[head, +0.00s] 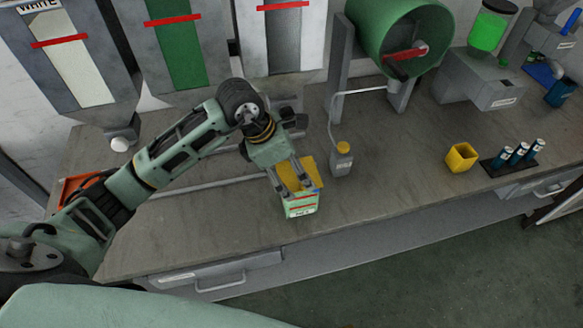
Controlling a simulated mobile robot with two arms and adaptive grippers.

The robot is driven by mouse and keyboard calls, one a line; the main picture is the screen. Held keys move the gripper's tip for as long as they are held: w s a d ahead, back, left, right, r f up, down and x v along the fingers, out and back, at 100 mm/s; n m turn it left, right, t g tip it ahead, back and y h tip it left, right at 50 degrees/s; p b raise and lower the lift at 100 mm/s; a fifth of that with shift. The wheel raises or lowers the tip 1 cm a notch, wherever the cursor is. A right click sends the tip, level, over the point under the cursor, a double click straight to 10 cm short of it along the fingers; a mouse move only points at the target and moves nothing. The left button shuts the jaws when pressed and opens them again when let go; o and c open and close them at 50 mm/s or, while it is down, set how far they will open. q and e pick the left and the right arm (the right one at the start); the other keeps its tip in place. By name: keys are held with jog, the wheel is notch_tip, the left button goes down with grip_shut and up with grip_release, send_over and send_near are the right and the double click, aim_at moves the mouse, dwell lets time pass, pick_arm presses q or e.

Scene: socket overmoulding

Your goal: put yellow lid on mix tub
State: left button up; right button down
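The mix tub (302,210) is a small pale green tub with a red stripe and a printed label. It stands near the front edge of the bench. The flat yellow lid (296,173) is at the top of the tub, under my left gripper (299,192). The gripper points down, its two fingers apart, with yellow showing between them and beyond the right finger. I cannot tell whether the fingers press on the lid or whether it sits fully down on the tub. My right gripper is not in view.
A grey bottle with a yellow cap (342,160) stands just right of the tub. Farther right are an open yellow box (461,158) and a rack of blue vials (516,155). Hoppers and a green drum (385,35) line the back. Bench between bottle and box is clear.

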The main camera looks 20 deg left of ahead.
pick_arm(q)
jog(key=shift+o, duration=0.9)
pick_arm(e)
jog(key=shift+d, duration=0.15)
pick_arm(q)
jog(key=shift+a+r, duration=0.1)
jog(key=shift+r, duration=0.1)
jog(key=v, duration=1.1)
jog(key=shift+r, duration=0.3)
jog(key=shift+s, duration=0.15)
